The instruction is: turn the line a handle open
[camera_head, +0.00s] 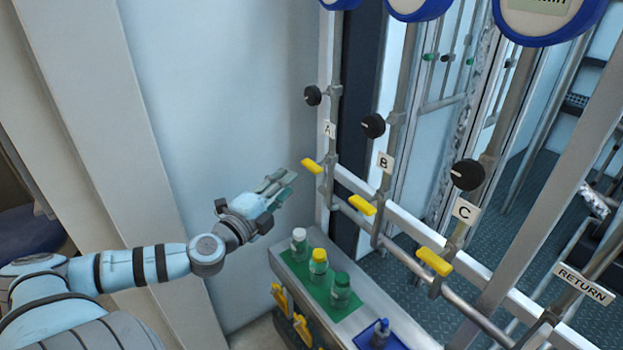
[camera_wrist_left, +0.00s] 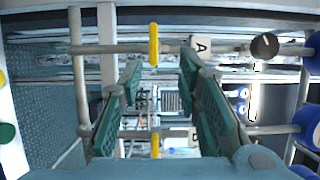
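The line A handle (camera_head: 312,166) is a short yellow bar on the leftmost upright pipe, below the label A (camera_head: 330,129). It lies crosswise to its pipe. In the left wrist view the yellow handle (camera_wrist_left: 153,45) shows ahead, in the gap between the fingers, near the label A (camera_wrist_left: 200,45), partly hidden by a finger. My left gripper (camera_head: 284,181) is just left of and slightly below the handle in the head view, apart from it. In the left wrist view its green-padded fingers (camera_wrist_left: 160,68) are spread with nothing between them. My right gripper is not in view.
Yellow handles of line B (camera_head: 362,205) and line C (camera_head: 434,262) are further right. A black knob (camera_head: 312,95) and blue gauges are above. Below, a shelf (camera_head: 355,322) holds several bottles and a blue tray (camera_head: 378,336). A bare wall (camera_head: 225,100) stands behind my left arm.

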